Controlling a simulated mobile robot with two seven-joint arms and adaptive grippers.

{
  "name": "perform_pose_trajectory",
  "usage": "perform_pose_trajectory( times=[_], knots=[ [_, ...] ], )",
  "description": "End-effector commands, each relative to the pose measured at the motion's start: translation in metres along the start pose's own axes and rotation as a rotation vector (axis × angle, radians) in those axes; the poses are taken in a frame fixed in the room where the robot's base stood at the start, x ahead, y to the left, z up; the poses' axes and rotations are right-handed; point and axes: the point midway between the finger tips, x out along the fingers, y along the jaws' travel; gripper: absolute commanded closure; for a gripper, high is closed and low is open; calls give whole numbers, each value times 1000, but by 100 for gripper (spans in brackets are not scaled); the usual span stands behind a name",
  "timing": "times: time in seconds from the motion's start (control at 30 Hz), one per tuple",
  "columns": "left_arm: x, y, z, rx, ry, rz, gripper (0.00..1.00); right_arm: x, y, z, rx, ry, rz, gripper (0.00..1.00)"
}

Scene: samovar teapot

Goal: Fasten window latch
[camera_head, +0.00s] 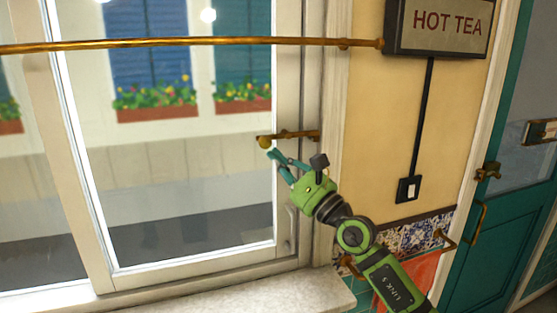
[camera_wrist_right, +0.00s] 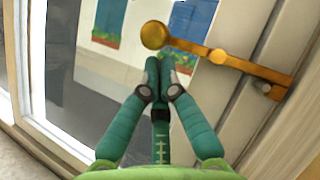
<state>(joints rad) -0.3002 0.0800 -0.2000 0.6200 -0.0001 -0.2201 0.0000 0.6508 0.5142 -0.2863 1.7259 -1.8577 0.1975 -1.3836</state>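The brass window latch (camera_head: 295,134) is a bar with a round knob at its left end. It lies nearly level across the right side of the window frame (camera_head: 290,190), with its knob in front of the glass. The latch also shows in the right wrist view (camera_wrist_right: 225,60), running from the knob at upper left to a mount on the right. My right gripper (camera_head: 271,153) is just below the knob. In the right wrist view its fingertips (camera_wrist_right: 158,68) are together with nothing visible between them, and a small gap to the knob seems to show. My left gripper is out of view.
A brass curtain rod (camera_head: 190,43) crosses above the latch. A window sill (camera_head: 260,293) lies below. To the right are a wall with a HOT TEA sign (camera_head: 446,24), a switch (camera_head: 407,189) and a teal door (camera_head: 500,230).

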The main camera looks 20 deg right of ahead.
Motion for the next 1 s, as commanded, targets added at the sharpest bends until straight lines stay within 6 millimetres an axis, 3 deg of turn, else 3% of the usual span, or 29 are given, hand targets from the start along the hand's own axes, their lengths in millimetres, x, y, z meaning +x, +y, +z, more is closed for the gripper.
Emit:
perform_pose_trajectory(
  times=[0.37, 0.77, 0.83, 1.0],
  knots=[
    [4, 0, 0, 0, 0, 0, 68, -2, 1, -2, 0, 0, 0, 100],
    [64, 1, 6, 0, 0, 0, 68, -30, 18, -36, -1, -1, 1, 100],
    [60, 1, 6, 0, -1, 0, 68, -47, 19, -32, 0, 1, 4, 100],
    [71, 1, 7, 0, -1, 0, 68, -86, 26, -31, -1, 0, 4, 100]
  ],
)
